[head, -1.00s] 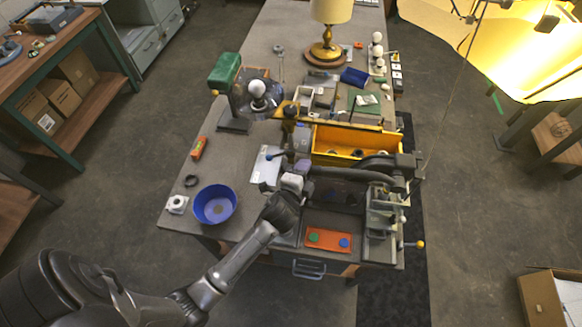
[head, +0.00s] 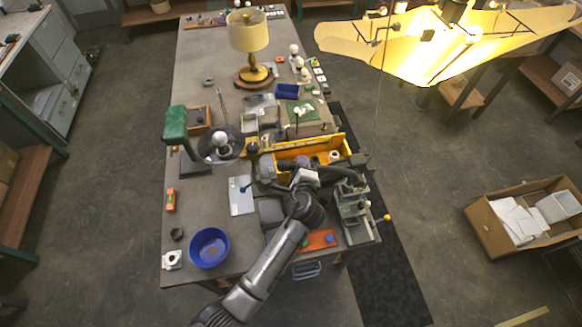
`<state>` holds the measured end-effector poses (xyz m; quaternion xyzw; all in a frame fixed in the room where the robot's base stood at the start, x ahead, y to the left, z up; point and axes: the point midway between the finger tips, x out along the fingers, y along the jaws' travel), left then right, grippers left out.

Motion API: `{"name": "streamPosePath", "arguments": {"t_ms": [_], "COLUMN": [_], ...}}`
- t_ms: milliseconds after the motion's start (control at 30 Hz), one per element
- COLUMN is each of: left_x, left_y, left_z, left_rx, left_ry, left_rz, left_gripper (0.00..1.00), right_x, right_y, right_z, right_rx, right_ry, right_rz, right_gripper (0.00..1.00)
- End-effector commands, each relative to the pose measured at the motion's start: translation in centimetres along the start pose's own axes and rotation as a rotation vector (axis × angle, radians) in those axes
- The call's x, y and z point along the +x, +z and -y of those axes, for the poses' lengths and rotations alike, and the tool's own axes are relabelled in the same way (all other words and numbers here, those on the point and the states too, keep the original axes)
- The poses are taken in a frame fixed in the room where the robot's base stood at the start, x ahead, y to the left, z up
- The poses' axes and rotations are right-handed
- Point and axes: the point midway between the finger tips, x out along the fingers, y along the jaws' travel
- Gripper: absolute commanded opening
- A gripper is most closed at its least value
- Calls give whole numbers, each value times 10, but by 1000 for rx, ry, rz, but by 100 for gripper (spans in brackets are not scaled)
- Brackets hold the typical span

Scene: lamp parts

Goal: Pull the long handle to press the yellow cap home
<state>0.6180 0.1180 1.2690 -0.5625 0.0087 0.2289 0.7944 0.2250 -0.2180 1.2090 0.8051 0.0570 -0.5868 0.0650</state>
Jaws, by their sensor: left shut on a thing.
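The grey press (head: 352,208) stands at the front right corner of the bench. A thick dark bar (head: 334,174) runs left from it, and I take this to be the long handle. My left gripper (head: 303,178) is at the bar's left end, shut on it; the fingers are small and partly hidden by my wrist. A thin rod with a dark blue knob (head: 243,190) shows left of the gripper, over a white sheet. I cannot make out the yellow cap in the press. My right gripper is not in view.
A yellow bin (head: 284,153) lies just behind the bar. A yellow ball knob (head: 387,217) sticks out right of the press. An orange tray (head: 318,241) is in front. A blue bowl (head: 209,247) and a lamp (head: 249,45) stand on the bench.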

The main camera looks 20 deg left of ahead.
Motion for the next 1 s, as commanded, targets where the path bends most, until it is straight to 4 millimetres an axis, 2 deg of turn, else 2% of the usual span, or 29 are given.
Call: {"name": "streamPosePath", "arguments": {"t_ms": [33,100,567,600,800,1000], "left_x": [-2,-2,-3,-3,-3,-2], "left_y": [0,-1,-3,-3,-3,-3], "left_z": [9,11,17,17,15,12], "left_rx": [11,20,28,28,25,24], "left_ry": [-5,-3,-12,-13,-9,-4], "left_rz": [3,5,4,4,3,3], "left_gripper": [0,0,0,35,54,56], "right_x": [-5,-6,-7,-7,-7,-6], "right_y": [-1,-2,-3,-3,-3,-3], "right_z": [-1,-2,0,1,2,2], "right_rx": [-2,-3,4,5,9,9], "right_ry": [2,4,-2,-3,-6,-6], "right_rz": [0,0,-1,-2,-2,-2], "right_gripper": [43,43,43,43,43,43]}}
